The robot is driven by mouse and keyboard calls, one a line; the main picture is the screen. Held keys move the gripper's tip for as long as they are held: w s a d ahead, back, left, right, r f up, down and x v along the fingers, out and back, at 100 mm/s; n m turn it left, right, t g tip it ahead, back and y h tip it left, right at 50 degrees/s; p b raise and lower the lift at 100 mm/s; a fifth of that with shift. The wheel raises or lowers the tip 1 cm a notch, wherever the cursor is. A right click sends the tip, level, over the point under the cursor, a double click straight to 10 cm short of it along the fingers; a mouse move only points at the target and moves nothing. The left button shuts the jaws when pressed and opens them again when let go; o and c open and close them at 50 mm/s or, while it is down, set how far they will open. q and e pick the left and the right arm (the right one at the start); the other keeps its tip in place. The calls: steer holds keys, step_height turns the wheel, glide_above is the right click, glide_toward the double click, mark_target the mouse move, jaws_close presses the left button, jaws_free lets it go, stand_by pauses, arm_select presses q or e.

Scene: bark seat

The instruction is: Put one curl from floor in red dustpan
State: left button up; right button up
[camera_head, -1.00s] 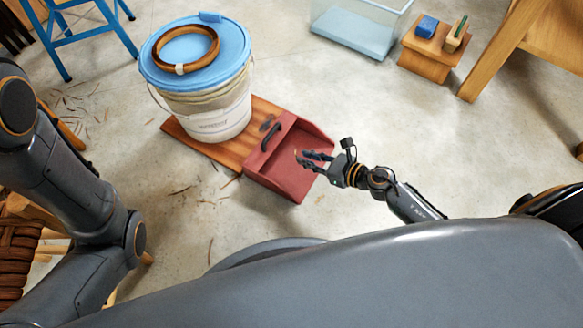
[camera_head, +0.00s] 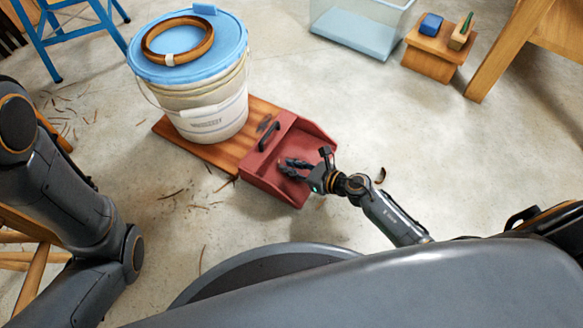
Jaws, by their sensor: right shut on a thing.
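The red dustpan (camera_head: 313,134) rests at the right end of a wooden board, its black handle toward the bucket. My right gripper (camera_head: 284,166) is over the dustpan's tray, with its fingers shut on a thin curl (camera_head: 281,163) that barely shows at the tips. I cannot tell whether the curl touches the tray. Several thin brown curls (camera_head: 172,194) lie on the concrete floor left of the dustpan. My left arm comes in at the left, but its gripper is out of view.
A white bucket (camera_head: 205,112) with a blue lid and a wooden ring on top stands on the wooden board (camera_head: 182,142). A clear bin (camera_head: 352,38) and a small wooden stool (camera_head: 432,62) stand at the back. The floor right of the dustpan is mostly clear.

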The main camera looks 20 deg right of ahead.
steer(key=shift+f, duration=0.1)
steer(key=shift+f, duration=0.15)
steer(key=o, duration=0.7)
steer(key=shift+c, duration=0.2)
steer(key=shift+r, duration=0.3)
steer(key=p+v, duration=0.4)
steer(key=v, duration=0.6)
steer(key=shift+s+d+r, duration=0.15)
steer(key=shift+s, duration=0.1)
steer(key=shift+s+d+r, duration=0.2)
steer(key=shift+s+d, duration=0.25)
steer(key=shift+s, duration=0.05)
